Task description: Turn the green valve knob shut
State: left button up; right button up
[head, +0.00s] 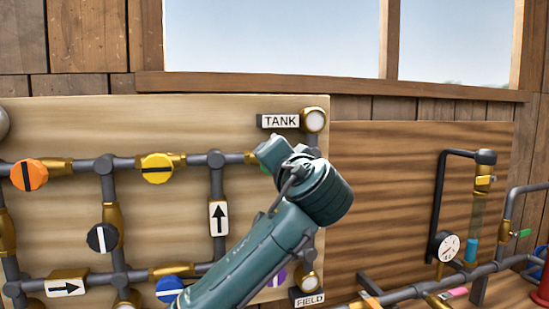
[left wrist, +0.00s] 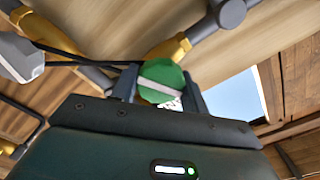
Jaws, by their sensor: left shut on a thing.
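The green valve knob (left wrist: 158,72) is a round disc with a pale bar across it. In the left wrist view it sits between the two fingers of my left gripper (left wrist: 160,92), which is shut on it. The pale bar slopes slightly there. In the head view my left gripper (head: 272,153) reaches the pipe panel just below the TANK label, and my arm hides nearly all of the green knob (head: 265,169). My right gripper is in neither view.
Orange (head: 29,175), yellow (head: 157,168), black (head: 103,238) and blue (head: 169,289) knobs sit on the same wooden panel (head: 260,112). A purple knob is partly hidden behind my arm. A gauge (head: 447,246) and more pipes stand to the right.

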pick_arm(q)
jog(key=shift+m+p, duration=0.35)
jog(key=shift+m, duration=0.55)
jog(key=shift+m+p, duration=0.3)
jog(key=shift+m, duration=0.5)
jog(key=shift+f+m+p, duration=0.1)
jog(key=shift+m+p, duration=0.4)
jog(key=shift+m, duration=0.6)
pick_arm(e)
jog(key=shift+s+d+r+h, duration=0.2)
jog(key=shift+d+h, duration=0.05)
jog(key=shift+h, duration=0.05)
pick_arm(q)
jog(key=o, duration=1)
jog(key=shift+s, duration=0.1)
